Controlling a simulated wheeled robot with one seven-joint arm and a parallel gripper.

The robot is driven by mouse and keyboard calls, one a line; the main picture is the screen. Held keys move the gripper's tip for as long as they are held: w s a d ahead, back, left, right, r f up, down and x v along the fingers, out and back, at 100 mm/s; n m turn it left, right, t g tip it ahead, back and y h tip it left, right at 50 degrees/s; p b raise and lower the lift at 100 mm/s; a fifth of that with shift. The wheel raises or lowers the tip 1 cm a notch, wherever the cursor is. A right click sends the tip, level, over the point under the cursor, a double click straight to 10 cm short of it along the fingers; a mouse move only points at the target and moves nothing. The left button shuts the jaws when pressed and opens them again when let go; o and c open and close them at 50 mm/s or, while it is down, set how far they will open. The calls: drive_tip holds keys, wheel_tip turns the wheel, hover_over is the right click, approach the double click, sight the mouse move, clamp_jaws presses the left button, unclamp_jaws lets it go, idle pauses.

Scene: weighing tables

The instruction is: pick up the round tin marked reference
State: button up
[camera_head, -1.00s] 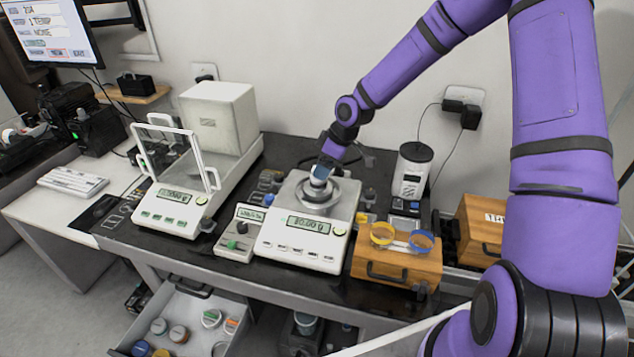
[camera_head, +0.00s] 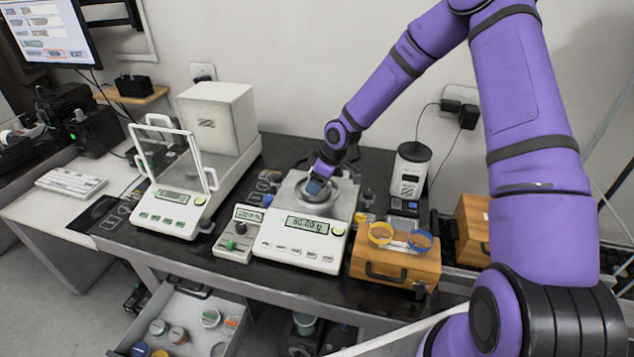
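My gripper (camera_head: 318,187) is small in the view and points down at the round metal pan (camera_head: 303,207) of the middle balance. A small bluish-grey thing shows at its tip, low over the pan; I cannot tell whether it is a tin or part of my gripper. The fingers are too small to show whether they are open or shut. Several round tins stand in the open drawer, among them one with a greenish lid (camera_head: 210,318) and one with an orange lid (camera_head: 231,323). No mark reading reference is legible on any.
The middle balance (camera_head: 300,250) has a lit display. A balance with a clear draft shield (camera_head: 165,205) stands left. A wooden box (camera_head: 395,266) with yellow and blue rings stands right. The drawer (camera_head: 188,345) juts out below the table front.

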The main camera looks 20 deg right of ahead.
drive_tip(key=c, duration=0.9)
